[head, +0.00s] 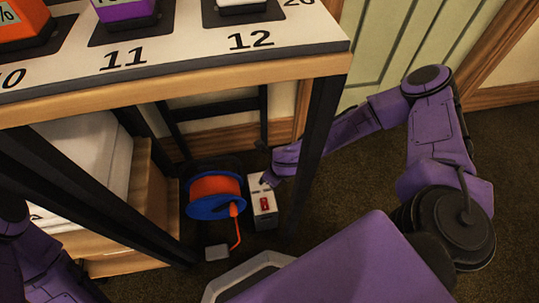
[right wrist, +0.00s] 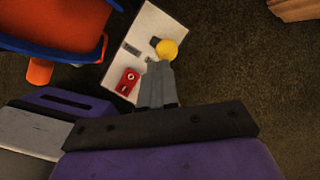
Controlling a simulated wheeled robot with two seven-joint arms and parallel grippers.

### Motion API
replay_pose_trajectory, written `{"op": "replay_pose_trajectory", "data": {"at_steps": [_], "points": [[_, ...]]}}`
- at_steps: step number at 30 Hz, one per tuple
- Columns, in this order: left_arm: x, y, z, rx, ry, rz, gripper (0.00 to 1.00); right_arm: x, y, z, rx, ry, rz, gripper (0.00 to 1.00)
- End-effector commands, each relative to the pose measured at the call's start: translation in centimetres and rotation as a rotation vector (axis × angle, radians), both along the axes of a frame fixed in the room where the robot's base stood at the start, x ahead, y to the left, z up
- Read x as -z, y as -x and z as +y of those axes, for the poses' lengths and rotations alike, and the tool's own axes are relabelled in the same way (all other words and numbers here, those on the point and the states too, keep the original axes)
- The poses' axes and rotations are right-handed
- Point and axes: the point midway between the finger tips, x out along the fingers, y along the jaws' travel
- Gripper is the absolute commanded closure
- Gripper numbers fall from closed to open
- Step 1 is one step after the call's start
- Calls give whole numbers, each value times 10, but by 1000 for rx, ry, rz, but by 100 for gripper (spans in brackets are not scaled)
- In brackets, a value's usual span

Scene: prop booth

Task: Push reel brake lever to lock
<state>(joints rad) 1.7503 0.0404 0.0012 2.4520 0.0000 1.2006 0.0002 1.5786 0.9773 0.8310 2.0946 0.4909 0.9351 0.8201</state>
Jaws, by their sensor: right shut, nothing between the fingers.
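The reel (head: 215,188), an orange drum with blue flanges, stands on the floor under the table. It also shows in the right wrist view (right wrist: 52,42). Beside it is a white box (head: 265,222) with a red part (head: 264,203) on top; the box (right wrist: 150,18) and red part (right wrist: 128,81) show in the right wrist view. A yellow ball knob (right wrist: 167,49), apparently the lever's end, is over the box at my fingertips. My right gripper (right wrist: 160,66) is shut and empty beside the knob; contact is unclear. In the head view, my right gripper (head: 267,180) is small and dark. My left gripper is out of view.
The table (head: 200,80) with numbered places stands above the reel, and its black leg (head: 318,130) is close to my right forearm. A wooden shelf (head: 150,180) is left of the reel. A small grey block (head: 217,252) lies in front. Open carpet (head: 355,180) lies right.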

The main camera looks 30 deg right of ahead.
Motion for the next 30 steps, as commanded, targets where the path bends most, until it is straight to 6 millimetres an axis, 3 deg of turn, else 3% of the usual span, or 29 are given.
{"op": "replay_pose_trajectory", "data": {"at_steps": [5, 18, 23, 30], "points": [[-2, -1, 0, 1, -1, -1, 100, -5, 1, 0, 0, 0, -1, 100], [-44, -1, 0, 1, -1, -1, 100, -88, 29, -7, 1, 0, -2, 100], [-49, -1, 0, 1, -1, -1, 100, -99, 35, -9, 1, 0, 0, 100], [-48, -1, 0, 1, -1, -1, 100, -99, 35, -9, 0, 0, 1, 100]]}}
